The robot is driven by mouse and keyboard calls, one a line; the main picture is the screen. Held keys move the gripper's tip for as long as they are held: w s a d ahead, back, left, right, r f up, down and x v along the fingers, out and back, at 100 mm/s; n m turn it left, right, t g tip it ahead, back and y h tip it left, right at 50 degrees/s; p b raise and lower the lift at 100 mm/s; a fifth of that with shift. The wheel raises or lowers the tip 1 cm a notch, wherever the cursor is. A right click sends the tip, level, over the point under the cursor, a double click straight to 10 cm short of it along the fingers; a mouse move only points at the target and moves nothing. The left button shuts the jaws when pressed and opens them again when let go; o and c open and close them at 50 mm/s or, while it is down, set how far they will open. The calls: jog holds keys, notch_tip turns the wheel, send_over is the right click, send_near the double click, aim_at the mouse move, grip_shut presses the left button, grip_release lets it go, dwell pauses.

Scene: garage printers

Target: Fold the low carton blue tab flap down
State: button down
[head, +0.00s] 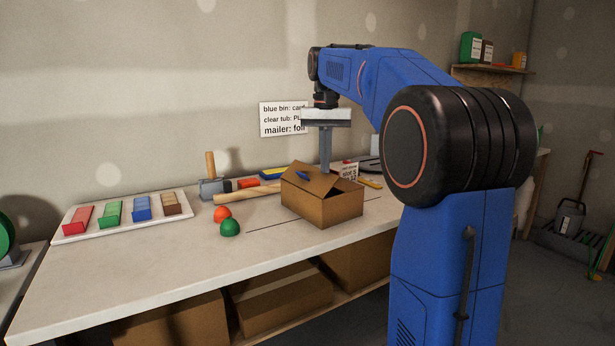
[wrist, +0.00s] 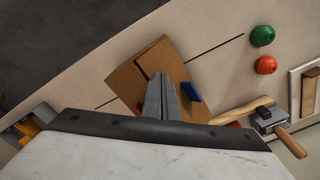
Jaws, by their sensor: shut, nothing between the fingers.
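The low brown carton (head: 330,208) stands on the workbench. Its near-left flap (head: 308,182) is raised at a slant and carries a blue tab (head: 302,175). A dark gap shows beside that flap. My gripper (head: 325,172) points straight down just above or behind the flap, its fingers together and empty. In the wrist view, the fingers (wrist: 161,82) lie over the carton (wrist: 125,82), and the blue tab (wrist: 191,92) shows just right of them. I cannot tell whether the fingertips touch the flap.
A white tray (head: 70,238) with coloured blocks is farther left. The bench front (head: 200,265) is clear.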

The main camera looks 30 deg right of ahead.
aim_at(325, 177)
jog(key=shift+f, duration=2.45)
dwell(2.1)
jog(key=shift+r, duration=2.55)
jog(key=s+a+f+n+t, duration=0.1)
jog(key=s+a+f+n, duration=0.1)
jog(key=s+a+f, duration=0.45)
jog(key=s+a+f+n+t, duration=0.15)
jog(key=s+a+f, duration=0.25)
jog(key=s, duration=0.6)
jog(key=s+a+f+n+t, duration=0.1)
jog(key=s+a+f, duration=0.1)
jog(key=s+f, duration=0.5)
jog(key=s+a+f+n+t, duration=0.1)
jog(key=s+a+f+n, duration=0.1)
jog(key=s+f, duration=0.4)
jog(key=shift+s+a+f, duration=0.35)
jog(key=shift+a+f, duration=0.3)
jog(key=shift+f, duration=1.1)
